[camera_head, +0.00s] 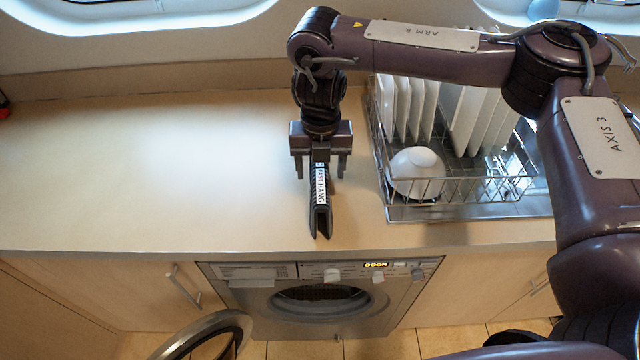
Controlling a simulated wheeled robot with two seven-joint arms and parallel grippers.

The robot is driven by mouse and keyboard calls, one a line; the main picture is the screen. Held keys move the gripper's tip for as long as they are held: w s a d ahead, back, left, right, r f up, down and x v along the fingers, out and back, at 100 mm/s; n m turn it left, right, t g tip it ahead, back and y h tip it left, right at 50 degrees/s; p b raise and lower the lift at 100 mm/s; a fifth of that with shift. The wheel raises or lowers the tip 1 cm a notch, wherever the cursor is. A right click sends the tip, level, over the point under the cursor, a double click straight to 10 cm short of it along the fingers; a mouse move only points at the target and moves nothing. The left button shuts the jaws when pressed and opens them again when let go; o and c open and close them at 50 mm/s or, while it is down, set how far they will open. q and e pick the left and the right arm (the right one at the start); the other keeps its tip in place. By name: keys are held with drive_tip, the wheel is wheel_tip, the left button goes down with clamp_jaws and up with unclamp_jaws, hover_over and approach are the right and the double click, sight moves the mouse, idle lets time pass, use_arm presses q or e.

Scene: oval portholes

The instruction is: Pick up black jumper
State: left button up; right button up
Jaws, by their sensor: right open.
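No garment that I can make out as a black jumper shows in the head view. My left gripper is out of view.
A wire dish rack (455,197) with white plates and a bowl (416,165) stands right of the gripper.

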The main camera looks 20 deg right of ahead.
wheel_tip(320, 180, down, 3)
drive_tip(key=shift+w+r+p, duration=0.1)
drive_tip(key=shift+w+p, duration=0.05)
drive_tip(key=shift+p, duration=0.3)
drive_tip(key=shift+f, duration=0.5)
drive_tip(key=c, duration=0.7)
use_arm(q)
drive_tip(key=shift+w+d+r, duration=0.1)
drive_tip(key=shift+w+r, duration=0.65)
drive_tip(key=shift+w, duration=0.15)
use_arm(e)
clamp_jaws()
drive_tip(key=shift+r, duration=0.15)
